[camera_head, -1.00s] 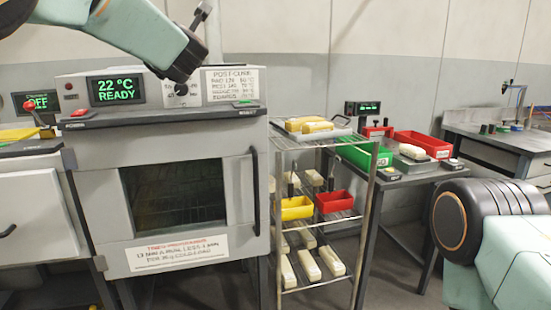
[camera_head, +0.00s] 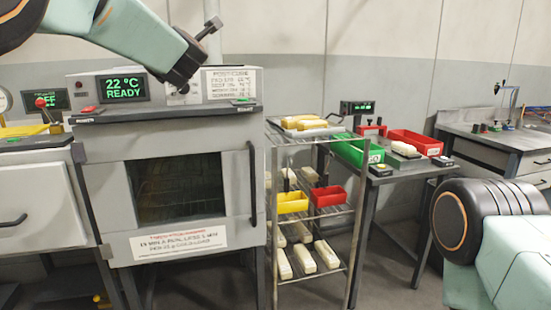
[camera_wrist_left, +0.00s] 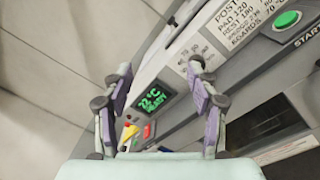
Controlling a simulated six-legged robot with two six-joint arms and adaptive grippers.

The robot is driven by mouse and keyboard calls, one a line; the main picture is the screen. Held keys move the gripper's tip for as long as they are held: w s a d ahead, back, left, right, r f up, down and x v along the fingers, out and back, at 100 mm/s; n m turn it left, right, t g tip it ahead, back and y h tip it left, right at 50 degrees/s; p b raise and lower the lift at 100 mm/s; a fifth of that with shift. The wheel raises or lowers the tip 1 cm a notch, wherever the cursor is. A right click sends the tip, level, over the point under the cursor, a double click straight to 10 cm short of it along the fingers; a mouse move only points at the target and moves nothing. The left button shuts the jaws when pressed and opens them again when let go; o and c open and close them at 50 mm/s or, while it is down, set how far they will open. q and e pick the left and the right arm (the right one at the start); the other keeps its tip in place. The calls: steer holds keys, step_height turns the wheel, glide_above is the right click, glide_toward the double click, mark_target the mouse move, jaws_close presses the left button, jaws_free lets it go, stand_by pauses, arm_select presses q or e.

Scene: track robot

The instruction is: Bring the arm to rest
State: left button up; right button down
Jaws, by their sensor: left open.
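My left arm (camera_head: 125,38) comes in from the upper left of the head view, in front of the oven's control panel. My left gripper (camera_wrist_left: 160,95) is open and empty in the left wrist view. The oven's display, reading 22 °C READY, shows between and beyond its fingers. In the head view the gripper (camera_head: 195,55) is seen only partly, near the panel's top edge. My right arm (camera_head: 480,225) shows at the lower right, but its gripper is out of view.
The oven (camera_head: 108,165) has its door shut. A wire rack (camera_head: 362,200) beside it holds cream blocks, a yellow bin (camera_head: 292,203) and a red bin (camera_head: 328,197). A table (camera_head: 395,180) with green and red trays stands to its right.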

arm_select(q)
steer(key=s+a+f+m+g+h, duration=0.15)
steer(key=s+f+m, duration=0.45)
steer(key=f, duration=0.8)
steer(key=s+a+f+m+g+h, duration=0.1)
steer(key=s+f+m+g, duration=0.2)
steer(key=f+m, duration=0.85)
steer(key=s+a+f+m+g+h, duration=0.15)
steer(key=s+f+m, duration=0.35)
steer(key=f, duration=1.2)
steer(key=s+d+f+m+g, duration=0.2)
steer(key=s+f+m+g, duration=0.3)
steer(key=s+f, duration=1)
steer(key=s+f+g+h, duration=0.1)
steer(key=s+f+g, duration=0.2)
steer(key=s, duration=1.1)
steer(key=s+f+m+g, duration=0.1)
steer(key=s+f+g, duration=0.2)
steer(key=s, duration=1)
step_height(320, 180, down, 3)
steer(key=shift+s+d+r+g+h, duration=0.15)
steer(key=shift+s+d+g+h, duration=0.15)
steer(key=shift+s+g+h, duration=0.1)
